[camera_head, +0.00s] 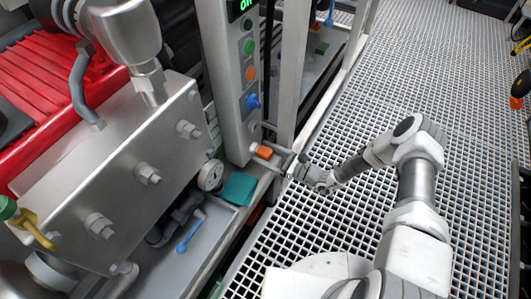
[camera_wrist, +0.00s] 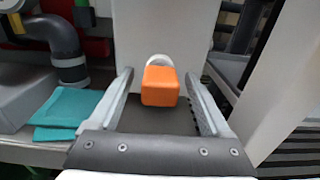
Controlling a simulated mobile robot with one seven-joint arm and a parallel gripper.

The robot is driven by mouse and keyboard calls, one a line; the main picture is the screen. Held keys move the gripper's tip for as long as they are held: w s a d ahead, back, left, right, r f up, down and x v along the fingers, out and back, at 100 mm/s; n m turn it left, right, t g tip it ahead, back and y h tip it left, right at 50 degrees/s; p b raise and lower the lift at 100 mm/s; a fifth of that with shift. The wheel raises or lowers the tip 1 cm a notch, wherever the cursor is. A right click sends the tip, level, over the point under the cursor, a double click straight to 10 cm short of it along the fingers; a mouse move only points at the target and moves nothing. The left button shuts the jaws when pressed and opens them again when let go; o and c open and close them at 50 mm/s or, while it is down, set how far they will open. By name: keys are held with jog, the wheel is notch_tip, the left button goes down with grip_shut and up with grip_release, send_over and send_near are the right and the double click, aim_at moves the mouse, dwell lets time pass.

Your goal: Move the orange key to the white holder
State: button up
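The orange key (camera_head: 264,152) is a small block at the lower end of the white upright panel. In the wrist view the orange key (camera_wrist: 160,87) stands in front of a round white holder (camera_wrist: 160,60), and the two look joined. The holder's mount is partly hidden behind the key. My gripper (camera_head: 277,160) is at the panel's foot, pointing at the key. In the wrist view my gripper (camera_wrist: 159,76) is open, with one finger on each side of the key and visible gaps to both.
The panel (camera_head: 227,75) carries green, orange and blue knobs above the key. Teal cloth-like pieces (camera_wrist: 62,107) lie on the ledge to the left. The grated floor to the right is mostly clear.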

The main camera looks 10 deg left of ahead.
jog(key=shift+d, duration=0.1)
jog(key=p+v, duration=0.4)
jog(key=v, duration=1.3)
jog(key=shift+s, duration=0.15)
jog(key=shift+d, duration=0.1)
